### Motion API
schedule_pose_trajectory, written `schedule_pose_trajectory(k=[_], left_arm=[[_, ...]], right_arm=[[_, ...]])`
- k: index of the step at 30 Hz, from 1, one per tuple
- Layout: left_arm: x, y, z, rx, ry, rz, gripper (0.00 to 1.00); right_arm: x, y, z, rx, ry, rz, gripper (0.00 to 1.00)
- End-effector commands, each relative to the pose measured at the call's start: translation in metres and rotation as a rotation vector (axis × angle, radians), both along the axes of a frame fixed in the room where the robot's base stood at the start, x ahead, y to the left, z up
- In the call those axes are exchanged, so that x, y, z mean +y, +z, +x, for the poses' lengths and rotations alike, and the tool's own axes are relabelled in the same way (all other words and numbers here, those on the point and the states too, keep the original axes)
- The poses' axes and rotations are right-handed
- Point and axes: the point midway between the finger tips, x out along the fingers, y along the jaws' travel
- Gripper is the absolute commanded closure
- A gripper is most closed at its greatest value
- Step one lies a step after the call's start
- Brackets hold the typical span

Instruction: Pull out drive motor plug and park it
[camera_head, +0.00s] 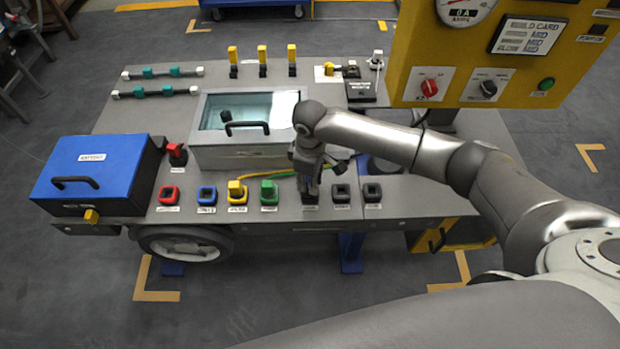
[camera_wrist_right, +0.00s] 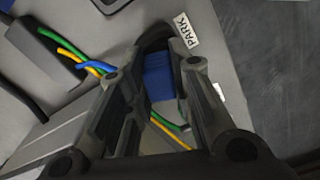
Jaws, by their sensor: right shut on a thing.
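My right gripper (camera_head: 309,185) points down over the front row of the chassis, just right of the green plug (camera_head: 268,189). In the right wrist view its fingers (camera_wrist_right: 157,90) are shut on a blue plug (camera_wrist_right: 158,80). A dark rounded edge, seemingly a socket rim, is just beyond the plug, beside a white PARK label (camera_wrist_right: 186,30). How far the plug sits in or above it cannot be told. Yellow and green wires (camera_wrist_right: 172,130) show below the plug. In the head view the gripper hides the plug. My left gripper is out of view.
Red (camera_head: 168,194), blue (camera_head: 207,195) and black sockets (camera_head: 341,193) flank the gripper, with a yellow plug (camera_head: 237,190) in the row. A glass-lidded box (camera_head: 245,153) stands behind, a blue battery box (camera_head: 95,170) at left. A yellow control panel (camera_head: 500,60) overhangs the right.

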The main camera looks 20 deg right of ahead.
Motion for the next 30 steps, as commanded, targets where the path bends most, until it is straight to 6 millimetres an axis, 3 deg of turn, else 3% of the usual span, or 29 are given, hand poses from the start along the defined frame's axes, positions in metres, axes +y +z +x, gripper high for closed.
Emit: schedule_pose_trajectory(k=[17,18,23,30], left_arm=[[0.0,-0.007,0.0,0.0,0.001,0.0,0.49],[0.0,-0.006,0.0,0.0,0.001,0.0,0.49],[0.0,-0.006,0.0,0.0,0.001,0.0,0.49],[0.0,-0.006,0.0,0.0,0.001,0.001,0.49]], right_arm=[[0.0,-0.015,0.0,0.001,0.0,-0.001,1.0],[0.0,-0.015,0.0,0.0,0.001,0.0,0.77],[0.0,-0.015,0.0,0.0,0.0,0.0,0.56],[0.0,-0.014,0.0,0.001,0.0,-0.001,0.54]])
